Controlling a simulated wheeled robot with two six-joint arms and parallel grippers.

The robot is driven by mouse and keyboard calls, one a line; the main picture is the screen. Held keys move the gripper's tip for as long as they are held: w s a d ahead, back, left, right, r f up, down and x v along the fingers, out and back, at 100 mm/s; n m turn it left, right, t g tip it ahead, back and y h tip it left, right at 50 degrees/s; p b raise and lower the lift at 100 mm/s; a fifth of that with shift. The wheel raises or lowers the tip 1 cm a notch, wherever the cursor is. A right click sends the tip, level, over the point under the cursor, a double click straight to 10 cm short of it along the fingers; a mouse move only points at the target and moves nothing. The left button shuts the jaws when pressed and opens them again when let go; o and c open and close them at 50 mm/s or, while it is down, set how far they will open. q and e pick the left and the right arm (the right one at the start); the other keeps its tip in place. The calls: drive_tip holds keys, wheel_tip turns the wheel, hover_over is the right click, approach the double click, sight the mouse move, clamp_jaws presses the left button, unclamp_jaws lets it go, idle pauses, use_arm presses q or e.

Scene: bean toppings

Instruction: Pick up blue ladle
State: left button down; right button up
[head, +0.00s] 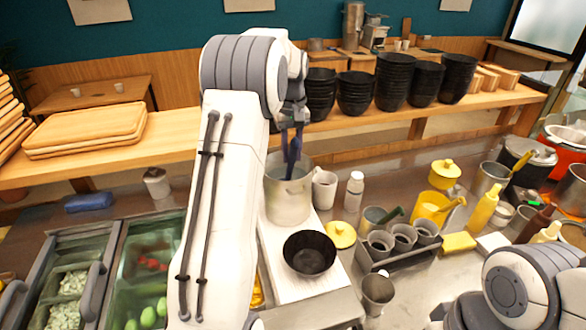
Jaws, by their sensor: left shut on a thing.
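My left gripper (292,122) is above the metal pot (287,200), pointing down. It is shut on the blue ladle (293,150), a dark blue, narrow piece running down from the fingers toward the pot's mouth. The ladle's lower end is hidden at the pot, so I cannot tell whether it touches the pot's bottom. My right arm shows only in part at the bottom right, and its fingers are not in view.
A black bowl (309,253) sits on a white board in front of the pot. A white mug (325,189) and a shaker (354,191) stand right of the pot. Food bins (110,270) are at lower left. Stacked black bowls (394,80) line the back shelf.

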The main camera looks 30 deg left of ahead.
use_arm(q)
wheel_tip(320, 180, up, 12)
idle(0.5)
idle(0.3)
drive_tip(key=s+d+b, duration=0.1)
drive_tip(key=b, duration=0.3)
drive_tip(key=shift+s+f+t+y, duration=0.1)
drive_tip(key=shift+f+t+y, duration=0.2)
drive_tip(key=shift+f+y, duration=0.1)
drive_tip(key=shift+s+d+r+b, duration=0.25)
drive_tip(key=shift+d+r+b, duration=0.1)
drive_tip(key=shift+r, duration=0.4)
